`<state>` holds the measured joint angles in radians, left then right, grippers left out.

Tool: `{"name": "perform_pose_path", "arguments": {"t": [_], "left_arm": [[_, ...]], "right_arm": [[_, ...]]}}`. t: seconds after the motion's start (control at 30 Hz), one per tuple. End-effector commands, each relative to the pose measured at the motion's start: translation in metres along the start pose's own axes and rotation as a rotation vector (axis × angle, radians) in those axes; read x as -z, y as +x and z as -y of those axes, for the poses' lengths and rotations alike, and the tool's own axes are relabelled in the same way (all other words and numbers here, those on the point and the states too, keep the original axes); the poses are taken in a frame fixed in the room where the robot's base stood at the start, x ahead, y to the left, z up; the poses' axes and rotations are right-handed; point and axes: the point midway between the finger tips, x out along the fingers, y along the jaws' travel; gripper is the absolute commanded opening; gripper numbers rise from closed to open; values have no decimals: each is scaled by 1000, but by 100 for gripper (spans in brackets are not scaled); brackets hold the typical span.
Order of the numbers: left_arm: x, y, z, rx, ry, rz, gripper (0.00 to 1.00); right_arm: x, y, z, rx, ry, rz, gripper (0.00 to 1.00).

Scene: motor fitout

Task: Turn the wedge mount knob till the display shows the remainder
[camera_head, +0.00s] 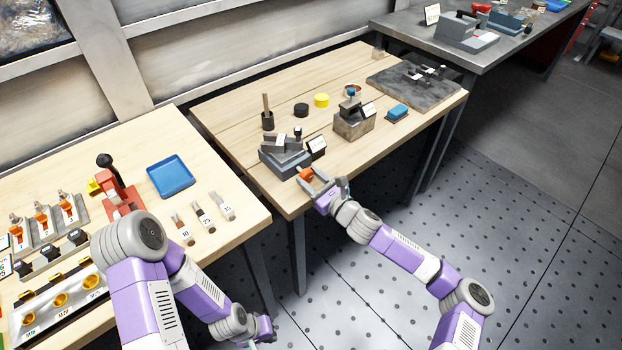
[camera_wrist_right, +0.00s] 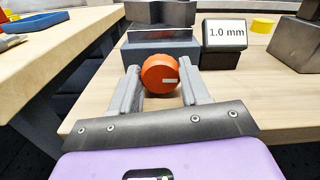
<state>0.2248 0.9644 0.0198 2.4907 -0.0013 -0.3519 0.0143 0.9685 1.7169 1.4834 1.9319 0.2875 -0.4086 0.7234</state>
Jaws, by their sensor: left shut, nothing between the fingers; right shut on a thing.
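The wedge mount (camera_head: 283,158) is a grey block near the front left corner of the middle table. My left gripper (camera_head: 264,328) is shut and empty, low beside the left table.
The left table holds a blue tray (camera_head: 170,176) and a red press (camera_head: 117,192). Floor between the tables is open.

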Motion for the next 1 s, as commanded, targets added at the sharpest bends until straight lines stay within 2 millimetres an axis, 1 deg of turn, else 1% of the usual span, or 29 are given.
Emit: {"name": "perform_pose_path", "arguments": {"t": [0.13,0.3,0.5,0.7,1.0], "left_arm": [[-1,-14,-5,0,0,0,0],[-2,-38,-14,0,0,0,0],[-2,-59,-22,0,0,0,0],[-3,-66,-25,0,0,0,0],[-3,-65,-24,0,0,0,0]], "right_arm": [[-3,0,1,1,85,-1,15],[-5,0,2,1,253,-2,16],[-4,0,2,1,418,-1,15],[0,0,2,1,491,-1,15],[1,0,2,0,493,0,15]]}}
